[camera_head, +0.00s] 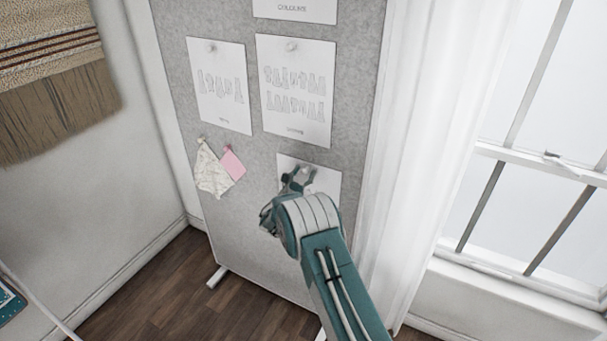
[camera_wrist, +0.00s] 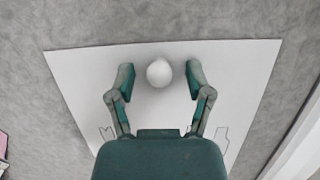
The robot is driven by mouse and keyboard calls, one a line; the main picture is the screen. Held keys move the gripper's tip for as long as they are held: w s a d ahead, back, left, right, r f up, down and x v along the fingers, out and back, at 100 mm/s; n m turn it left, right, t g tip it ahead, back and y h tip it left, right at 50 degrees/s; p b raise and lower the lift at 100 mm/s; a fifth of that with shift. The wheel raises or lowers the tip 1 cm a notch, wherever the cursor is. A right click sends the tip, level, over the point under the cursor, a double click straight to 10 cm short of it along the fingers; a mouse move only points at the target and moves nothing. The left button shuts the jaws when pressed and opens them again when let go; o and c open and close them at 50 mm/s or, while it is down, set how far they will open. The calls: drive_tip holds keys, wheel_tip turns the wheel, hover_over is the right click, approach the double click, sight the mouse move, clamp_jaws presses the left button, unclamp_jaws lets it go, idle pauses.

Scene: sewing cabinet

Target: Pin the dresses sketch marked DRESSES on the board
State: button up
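A white sheet (camera_head: 326,180) is flat against the grey board (camera_head: 262,220), low and right of its middle. My gripper (camera_head: 299,177) and arm cover much of it, and no DRESSES label is readable. In the wrist view the sheet (camera_wrist: 82,72) shows its top edge and parts of drawn outlines low down. A round white pin head (camera_wrist: 159,73) is at the sheet's top middle. My gripper (camera_wrist: 160,78) is open, with one finger on each side of the pin head and a visible gap on both sides.
Two pinned sketches (camera_head: 218,85) (camera_head: 297,90) hang above, with a COLOURS sheet (camera_head: 295,10) at the top. A fabric swatch (camera_head: 212,172) and a pink note (camera_head: 233,163) are to the left. A white curtain (camera_head: 425,130) and window are right of the board.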

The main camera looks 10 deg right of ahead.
drive_tip(key=v, duration=1.2)
drive_tip(key=s+d+r+m+g+h, duration=0.3)
drive_tip(key=s+d+r+m+g, duration=0.3)
drive_tip(key=d+r+m+g, duration=0.4)
drive_tip(key=s+d+r+m+g+y, duration=0.4)
drive_tip(key=s+r+m, duration=0.3)
drive_tip(key=s, duration=0.5)
drive_tip(key=s+a+r+m+t+y, duration=0.1)
drive_tip(key=s+a+m+y, duration=0.2)
drive_tip(key=s, duration=0.5)
drive_tip(key=s+a+r+m+t+y, duration=0.1)
drive_tip(key=s+a+r+m+y, duration=0.1)
drive_tip(key=s, duration=0.6)
drive_tip(key=s+a+r+m+t+y, duration=0.1)
drive_tip(key=s+a+m+y, duration=0.3)
drive_tip(key=s+m+y, duration=0.2)
drive_tip(key=shift+s+r+y, duration=0.3)
drive_tip(key=shift+s+y, duration=0.6)
drive_tip(key=shift+s, duration=0.1)
